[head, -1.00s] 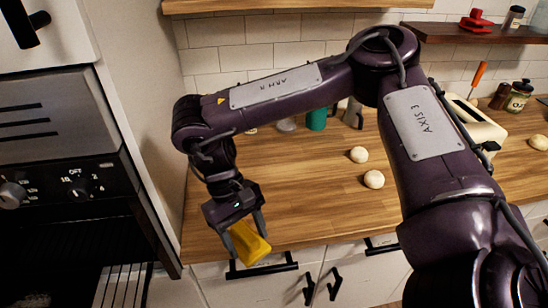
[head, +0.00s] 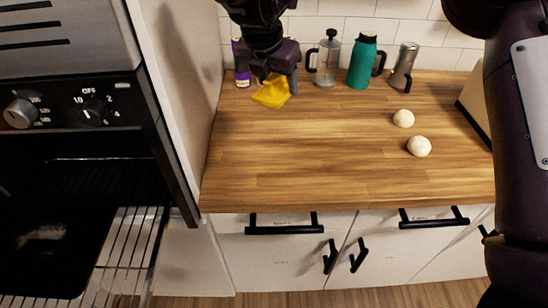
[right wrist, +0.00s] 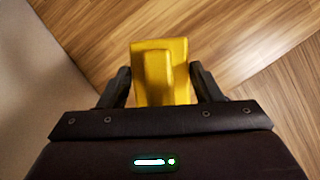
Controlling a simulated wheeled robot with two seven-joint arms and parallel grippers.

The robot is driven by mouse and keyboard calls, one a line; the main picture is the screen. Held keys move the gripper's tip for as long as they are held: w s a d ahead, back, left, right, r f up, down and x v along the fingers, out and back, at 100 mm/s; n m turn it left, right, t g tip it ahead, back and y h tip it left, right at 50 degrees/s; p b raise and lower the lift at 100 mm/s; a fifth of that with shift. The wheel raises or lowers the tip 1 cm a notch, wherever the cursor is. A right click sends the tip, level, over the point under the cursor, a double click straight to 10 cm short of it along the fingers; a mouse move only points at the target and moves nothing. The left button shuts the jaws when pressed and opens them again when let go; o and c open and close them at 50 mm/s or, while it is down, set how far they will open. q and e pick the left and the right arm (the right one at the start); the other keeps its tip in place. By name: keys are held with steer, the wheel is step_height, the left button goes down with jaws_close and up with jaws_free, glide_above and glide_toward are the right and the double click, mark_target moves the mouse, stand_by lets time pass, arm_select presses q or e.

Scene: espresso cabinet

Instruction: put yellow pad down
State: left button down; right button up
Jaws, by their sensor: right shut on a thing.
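The yellow pad (head: 271,92) is at the back left of the wooden counter (head: 300,165), close to the tall side panel. It also shows in the right wrist view (right wrist: 160,70), between the two dark fingers, with wood beyond it. My right gripper (head: 280,78) points down and is shut on the pad. Whether the pad touches the counter is hard to tell. My left gripper is not in view.
A purple-labelled bottle (head: 241,65), a glass press (head: 326,60), a teal jug (head: 362,62) and a steel pot (head: 403,66) stand along the back wall. Two pale dough balls (head: 403,118) lie right. An open oven (head: 80,190) is at left. The counter's middle is clear.

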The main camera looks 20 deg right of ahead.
steer(key=shift+w+a+r+n+y, duration=0.15)
steer(key=shift+w+r+n+y, duration=0.25)
steer(key=shift+n, duration=0.4)
steer(key=shift+f, duration=0.3)
steer(key=b, duration=0.2)
glide_above(276, 149)
steer(key=s, duration=0.1)
steer(key=f, duration=1)
steer(key=a+f, duration=0.1)
steer(key=f, duration=0.4)
steer(key=shift+f, duration=0.15)
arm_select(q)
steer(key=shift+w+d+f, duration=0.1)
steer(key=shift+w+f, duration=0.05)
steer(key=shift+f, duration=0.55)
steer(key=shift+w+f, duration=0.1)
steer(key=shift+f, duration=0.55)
arm_select(e)
steer(key=shift+f, duration=1.8)
steer(key=shift+s, duration=0.1)
steer(key=shift+f, duration=0.15)
steer(key=o, duration=0.9)
